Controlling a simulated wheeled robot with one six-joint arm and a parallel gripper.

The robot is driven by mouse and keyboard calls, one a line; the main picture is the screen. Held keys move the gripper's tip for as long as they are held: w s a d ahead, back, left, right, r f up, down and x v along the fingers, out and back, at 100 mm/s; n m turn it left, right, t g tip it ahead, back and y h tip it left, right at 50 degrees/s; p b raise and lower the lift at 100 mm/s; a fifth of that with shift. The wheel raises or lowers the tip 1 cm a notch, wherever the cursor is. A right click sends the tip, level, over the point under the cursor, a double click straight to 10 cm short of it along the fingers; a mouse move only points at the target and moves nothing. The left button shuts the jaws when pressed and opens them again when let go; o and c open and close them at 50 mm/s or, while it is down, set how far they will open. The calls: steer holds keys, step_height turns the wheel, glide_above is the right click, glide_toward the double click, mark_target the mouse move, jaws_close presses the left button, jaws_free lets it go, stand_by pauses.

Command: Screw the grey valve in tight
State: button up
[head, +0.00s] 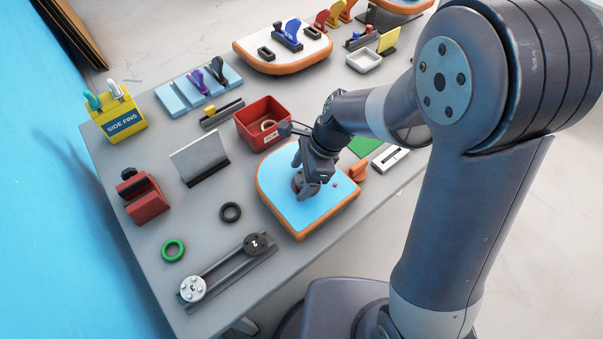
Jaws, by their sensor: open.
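The small board (276,204) has a light blue top and an orange edge and lies at the table's front. My gripper (303,189) is low over its middle, pointing down, with its jaws open. A grey rounded piece (297,183) shows at the fingertips. It may be the grey valve in the board, but the gripper hides most of it, and I cannot tell how it sits. A dark rail (224,272) at the front left holds a light disc marked 3 (193,288) and a dark disc marked 2 (256,243).
A black ring (231,205) and a green ring (173,244) lie left of the board. A red bin (244,131) stands behind it. A red clamp-like block (138,207), a grey upright plate (197,153) and a yellow side-fins box (113,125) stand farther left.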

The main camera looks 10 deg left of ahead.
steer(key=v, duration=1)
steer(key=shift+r, duration=0.35)
steer(key=shift+d, duration=0.15)
steer(key=x, duration=1)
steer(key=shift+a+p, duration=0.2)
steer(key=shift+p, duration=0.1)
steer(key=shift+d+r, duration=0.1)
steer(key=shift+r, duration=0.15)
